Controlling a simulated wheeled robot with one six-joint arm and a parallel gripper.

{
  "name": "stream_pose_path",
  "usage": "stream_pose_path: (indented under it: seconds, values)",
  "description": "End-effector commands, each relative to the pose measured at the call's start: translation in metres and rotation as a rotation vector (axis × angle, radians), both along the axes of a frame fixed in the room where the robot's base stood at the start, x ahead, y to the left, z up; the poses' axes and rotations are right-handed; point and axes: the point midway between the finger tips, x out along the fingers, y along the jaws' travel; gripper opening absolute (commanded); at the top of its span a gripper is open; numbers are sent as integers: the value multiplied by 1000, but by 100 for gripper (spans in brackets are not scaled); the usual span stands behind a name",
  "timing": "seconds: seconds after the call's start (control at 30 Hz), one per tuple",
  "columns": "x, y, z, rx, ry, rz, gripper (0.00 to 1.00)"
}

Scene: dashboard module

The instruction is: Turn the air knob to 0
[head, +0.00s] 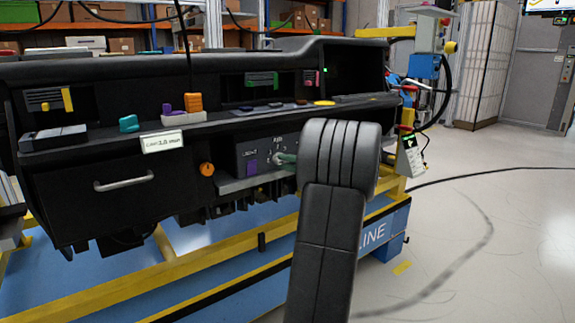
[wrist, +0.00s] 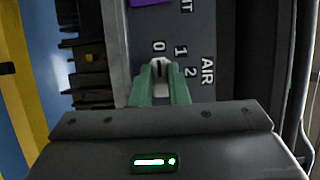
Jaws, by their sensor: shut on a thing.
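The air knob (wrist: 159,68) is pale, on the dark AIR panel (wrist: 215,40), with the marks 0, 1 and 2 around it in the wrist view. My gripper (wrist: 158,80) has green fingers shut on the knob, one on each side. The knob's dark pointer line appears to point up the picture, toward the 0 mark. In the head view the panel (head: 243,156) is low in the middle of the dashboard, and my green fingertips (head: 284,159) are at it. My dark arm covers the panel's right side.
An orange round knob (head: 207,169) and a drawer handle (head: 124,180) are to the left of the panel. A purple part (head: 251,168) is on the panel beside the knob. The dashboard's shelf above holds several coloured parts. A yellow and blue frame (head: 230,280) runs below.

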Motion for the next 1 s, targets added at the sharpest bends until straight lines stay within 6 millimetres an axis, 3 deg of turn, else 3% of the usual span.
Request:
stream_pose_path:
  seconds: [0.4, 0.43, 0.53, 0.87, 1.0]
  values:
    - [0, 0, -2, -9, -3, 1, 0]
    - [0, 0, -2, -9, -3, 1, 16]
    - [0, 0, -1, -8, -3, 1, 36]
    - [-1, -2, 0, -6, -4, 0, 36]
    - [-9, -16, 1, -6, -2, -3, 36]
